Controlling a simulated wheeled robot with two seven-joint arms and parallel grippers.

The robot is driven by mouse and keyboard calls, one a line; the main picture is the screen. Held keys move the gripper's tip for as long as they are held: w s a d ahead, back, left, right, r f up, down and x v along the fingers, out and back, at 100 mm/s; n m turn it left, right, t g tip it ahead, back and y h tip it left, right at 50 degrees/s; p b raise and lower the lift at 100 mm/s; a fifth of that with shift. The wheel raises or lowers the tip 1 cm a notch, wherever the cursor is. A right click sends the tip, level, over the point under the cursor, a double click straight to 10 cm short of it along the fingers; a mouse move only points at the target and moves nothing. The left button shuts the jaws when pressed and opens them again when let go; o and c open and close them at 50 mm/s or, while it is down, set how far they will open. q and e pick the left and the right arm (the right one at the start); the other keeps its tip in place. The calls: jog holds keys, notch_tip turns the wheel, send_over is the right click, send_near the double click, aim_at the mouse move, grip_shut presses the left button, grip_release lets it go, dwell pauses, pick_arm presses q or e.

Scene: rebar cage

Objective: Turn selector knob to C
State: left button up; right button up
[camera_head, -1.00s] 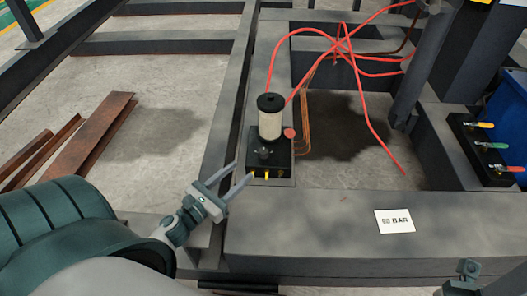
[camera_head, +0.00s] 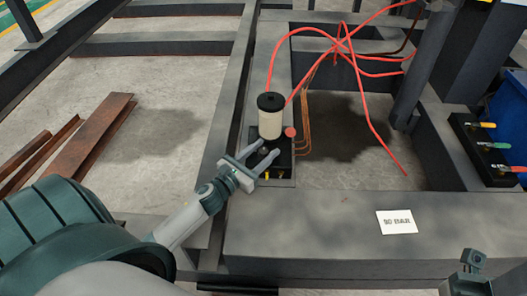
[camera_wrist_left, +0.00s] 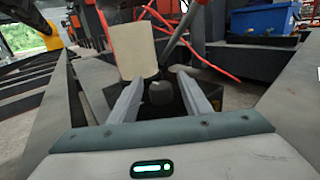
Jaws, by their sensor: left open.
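The selector knob (camera_head: 263,151) is a small dark round knob on top of a black box (camera_head: 284,165), in front of a cream cylinder with a black cap (camera_head: 270,118). My left gripper (camera_head: 266,149) is open, with its fingers reaching over the box on either side of the knob. In the left wrist view the grey knob (camera_wrist_left: 161,93) shows between the two spread fingers (camera_wrist_left: 158,80), with a gap on each side. I cannot make out any letters or a pointer on the knob. Fingers of my right gripper do not show.
A red button (camera_head: 290,132) sits beside the cylinder. Red hoses (camera_head: 357,75) and copper pipes (camera_head: 304,110) run behind. A white label (camera_head: 396,222) lies on the front beam (camera_head: 320,220). A panel with coloured valves (camera_head: 480,150) stands at the right.

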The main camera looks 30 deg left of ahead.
pick_arm(q)
jog(key=c, duration=1)
jog(key=shift+c, duration=0.2)
